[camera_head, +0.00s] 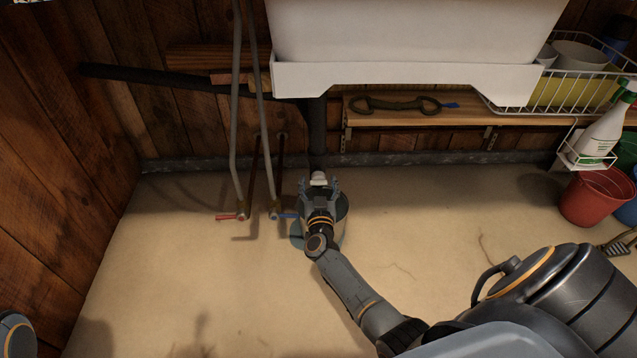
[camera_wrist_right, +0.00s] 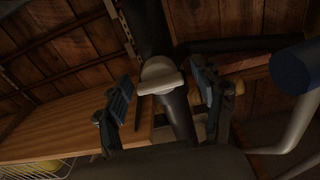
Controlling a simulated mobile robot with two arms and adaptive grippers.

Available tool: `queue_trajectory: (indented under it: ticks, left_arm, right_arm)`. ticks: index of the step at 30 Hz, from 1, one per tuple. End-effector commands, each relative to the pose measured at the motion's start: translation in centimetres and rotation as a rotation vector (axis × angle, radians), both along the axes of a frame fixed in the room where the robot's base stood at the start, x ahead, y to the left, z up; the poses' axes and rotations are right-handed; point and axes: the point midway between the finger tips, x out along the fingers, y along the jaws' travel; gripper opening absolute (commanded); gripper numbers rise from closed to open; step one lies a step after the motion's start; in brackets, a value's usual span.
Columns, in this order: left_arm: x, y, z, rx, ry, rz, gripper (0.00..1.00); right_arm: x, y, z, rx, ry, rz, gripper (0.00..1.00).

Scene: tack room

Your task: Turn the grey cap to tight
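The pale grey cap (camera_head: 318,177) sits on the dark drain pipe (camera_head: 317,130) under the white sink. My right gripper (camera_head: 319,184) is at the cap, seen from above. In the right wrist view the cap (camera_wrist_right: 160,74) shows a round body with a flat bar across it. The right fingers (camera_wrist_right: 164,92) are spread on either side of it, with visible gaps, so the gripper is open. The cap's lower side is hidden in the head view. My left gripper is not in view.
A bucket (camera_head: 341,226) stands on the floor under my right gripper. Two grey pipes end at a red valve handle (camera_head: 228,217) and a blue one (camera_head: 289,215) to the left. A wooden shelf (camera_head: 400,116) and red bucket (camera_head: 594,196) are at right. The front floor is clear.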

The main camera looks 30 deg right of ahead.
Motion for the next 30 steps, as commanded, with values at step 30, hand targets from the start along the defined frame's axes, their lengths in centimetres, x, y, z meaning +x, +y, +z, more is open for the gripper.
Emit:
queue_trajectory:
  ticks: [30]
  left_arm:
    - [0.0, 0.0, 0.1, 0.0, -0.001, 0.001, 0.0]
  right_arm:
    - [-9.9, 6.0, 0.0, 0.001, 0.001, -0.001, 0.7]
